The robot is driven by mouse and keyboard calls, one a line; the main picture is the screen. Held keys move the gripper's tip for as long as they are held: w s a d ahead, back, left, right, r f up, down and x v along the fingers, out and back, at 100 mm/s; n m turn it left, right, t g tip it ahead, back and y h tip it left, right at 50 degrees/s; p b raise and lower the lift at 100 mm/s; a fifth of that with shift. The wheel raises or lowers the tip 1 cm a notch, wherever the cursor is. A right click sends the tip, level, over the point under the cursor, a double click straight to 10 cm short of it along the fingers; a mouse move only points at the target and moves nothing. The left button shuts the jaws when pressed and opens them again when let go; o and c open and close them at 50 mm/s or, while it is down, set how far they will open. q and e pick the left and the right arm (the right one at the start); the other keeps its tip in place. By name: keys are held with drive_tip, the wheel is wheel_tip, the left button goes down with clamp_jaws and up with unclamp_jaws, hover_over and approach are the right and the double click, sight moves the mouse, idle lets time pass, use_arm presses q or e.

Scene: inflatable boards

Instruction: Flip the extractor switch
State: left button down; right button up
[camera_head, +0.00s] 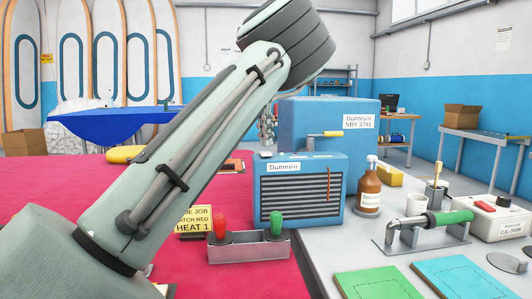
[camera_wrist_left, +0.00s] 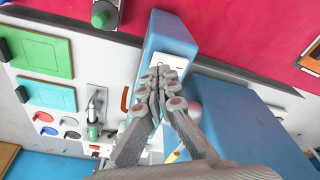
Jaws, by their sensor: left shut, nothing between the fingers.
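A small blue louvred unit labelled Dunrevin (camera_head: 268,205) stands at the table edge in the head view. A larger blue box labelled Dunrevin NBY 3791 (camera_head: 300,115) stands behind it. I cannot tell for sure which part is the extractor switch. In the wrist view a white plate (camera_wrist_left: 178,62) lies on top of the small blue unit (camera_wrist_left: 168,32). My left gripper (camera_wrist_left: 158,72) is shut and empty, with its fingertips over or beside that plate. Contact cannot be told. In the head view only my left arm shows clearly. My right gripper is not in view.
A tray with red and green handled tools (camera_head: 250,248) sits before the small unit. Green (camera_head: 380,285) and turquoise (camera_head: 460,275) panels lie in front.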

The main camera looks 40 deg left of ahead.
sight(266, 153)
use_arm(q)
drive_tip(key=shift+f+b, duration=0.45)
drive_tip(key=shift+f, duration=0.6)
idle(0.9)
wheel_tip(266, 153, up, 3)
drive_tip(key=shift+f+p, duration=0.15)
drive_tip(key=shift+p, duration=1.05)
drive_tip(key=shift+r, duration=2.2)
drive_tip(key=shift+f, duration=0.1)
